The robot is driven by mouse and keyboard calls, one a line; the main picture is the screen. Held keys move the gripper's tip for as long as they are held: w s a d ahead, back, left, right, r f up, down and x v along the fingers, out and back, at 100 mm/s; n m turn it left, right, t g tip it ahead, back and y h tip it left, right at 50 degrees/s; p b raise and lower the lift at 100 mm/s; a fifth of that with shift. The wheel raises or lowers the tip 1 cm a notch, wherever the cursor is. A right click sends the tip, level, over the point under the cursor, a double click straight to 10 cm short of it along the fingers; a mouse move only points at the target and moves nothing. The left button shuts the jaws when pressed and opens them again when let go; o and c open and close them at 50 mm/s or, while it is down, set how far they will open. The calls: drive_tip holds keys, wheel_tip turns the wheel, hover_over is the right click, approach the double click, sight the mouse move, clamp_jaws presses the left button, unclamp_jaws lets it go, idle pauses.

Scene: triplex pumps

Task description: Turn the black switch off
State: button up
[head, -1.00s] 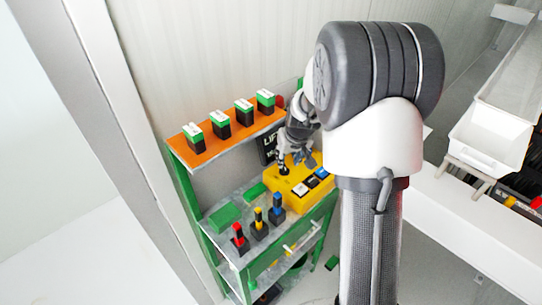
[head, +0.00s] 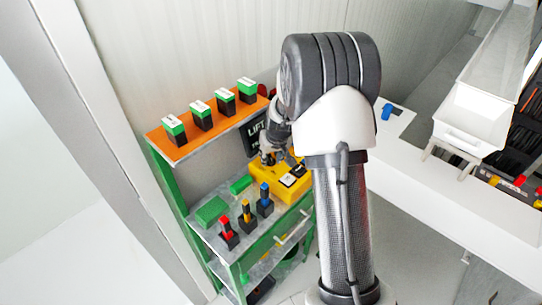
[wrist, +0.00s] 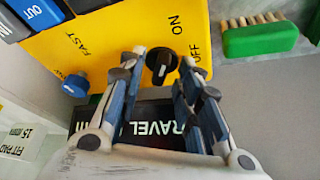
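A blue knob (wrist: 75,86) sits left of my fingers, near FAST. A black TRAVEL sign (wrist: 150,122) lies below the fingers. A green brush (wrist: 260,39) lies to the right. Red, yellow and blue handled tools (head: 246,212) stand before the box. Green-topped black blocks (head: 200,115) line the orange shelf.

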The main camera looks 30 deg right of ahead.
clamp_jaws()
idle(0.3)
drive_tip(key=shift+s+a+r+m+p, duration=0.1)
drive_tip(key=shift+r+m+p, duration=0.15)
drive_tip(key=shift+p, duration=0.85)
drive_tip(key=shift+m+p, duration=0.25)
drive_tip(key=shift+p, duration=0.25)
drive_tip(key=shift+f+m+h+p, duration=0.25)
drive_tip(key=shift+m+h+p, duration=0.05)
drive_tip(key=shift+p, duration=0.05)
drive_tip(key=shift+o, duration=0.2)
unclamp_jaws()
drive_tip(key=shift+f+b, duration=0.1)
drive_tip(key=shift+b, duration=0.45)
